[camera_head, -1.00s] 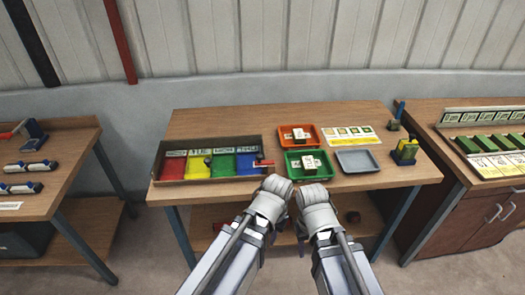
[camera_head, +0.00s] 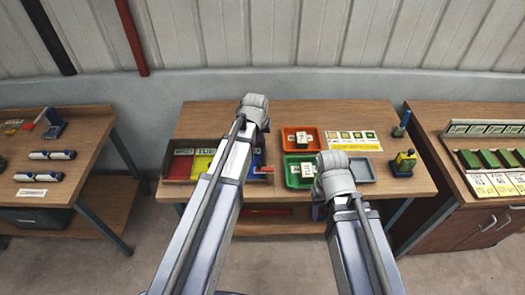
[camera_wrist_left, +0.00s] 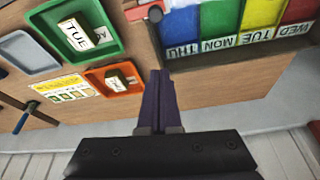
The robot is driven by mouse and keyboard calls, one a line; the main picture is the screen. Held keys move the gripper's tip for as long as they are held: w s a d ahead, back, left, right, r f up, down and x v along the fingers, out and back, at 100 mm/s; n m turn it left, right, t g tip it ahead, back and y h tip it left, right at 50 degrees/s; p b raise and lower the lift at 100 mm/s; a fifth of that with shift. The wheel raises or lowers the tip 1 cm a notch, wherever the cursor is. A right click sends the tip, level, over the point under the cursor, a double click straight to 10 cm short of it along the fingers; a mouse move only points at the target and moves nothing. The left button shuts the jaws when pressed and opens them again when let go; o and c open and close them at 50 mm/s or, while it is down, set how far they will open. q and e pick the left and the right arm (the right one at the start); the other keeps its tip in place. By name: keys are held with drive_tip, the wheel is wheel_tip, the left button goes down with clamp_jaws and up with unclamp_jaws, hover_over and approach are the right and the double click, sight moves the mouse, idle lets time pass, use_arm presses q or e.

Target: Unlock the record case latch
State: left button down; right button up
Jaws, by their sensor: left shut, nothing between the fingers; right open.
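The record case (camera_head: 190,182) is a shallow wooden box with coloured sections on the bench's left half. My left arm crosses in front of it and hides its middle. A small red piece (camera_head: 264,168), seemingly the latch, is at its right end; it shows beside the blue section in the left wrist view (camera_wrist_left: 143,13). My left gripper (camera_head: 255,103) is beyond the case near the bench's back edge; its dark fingers (camera_wrist_left: 161,95) are shut and empty, apart from the red piece. My right gripper (camera_head: 330,160) is over the green tray's right side, open, its fingertips hidden.
An orange tray (camera_head: 286,147), a green tray (camera_head: 293,183) and a grey tray (camera_head: 369,178) fill the bench's right half. Benches flank both sides, and a wall is behind.

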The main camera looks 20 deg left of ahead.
use_arm(q)
drive_tip(key=shift+f, duration=0.15)
drive_tip(key=b, duration=1)
hover_over(265, 167)
drive_tip(key=w+a, duration=0.3)
drive_tip(key=w, duration=0.1)
wheel_tip(265, 167, down, 10)
drive_tip(key=shift+w+d+r, duration=0.1)
drive_tip(key=shift+w+d, duration=0.05)
drive_tip(key=s, duration=0.4)
drive_tip(key=shift+s+d, duration=0.1)
drive_tip(key=shift+d, duration=0.15)
